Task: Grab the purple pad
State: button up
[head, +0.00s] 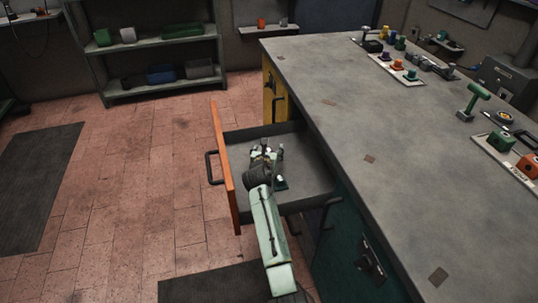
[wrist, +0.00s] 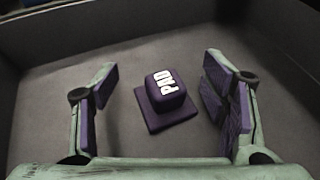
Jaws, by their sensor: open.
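In the wrist view, my gripper (wrist: 160,85) is open, with one purple-lined finger on each side of the pad and a gap on both sides. No touch with the pad shows. In the head view, my gripper (head: 266,155) reaches down into the drawer and mostly hides the pad.
The drawer's orange front (head: 225,165) and its dark side walls surround my gripper. The grey bench top (head: 400,150) lies to the right, holding several coloured parts along its far side. A shelf (head: 160,50) stands at the back left.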

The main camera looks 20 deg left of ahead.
jog(key=shift+f, duration=0.1)
jog(key=c, duration=1.5)
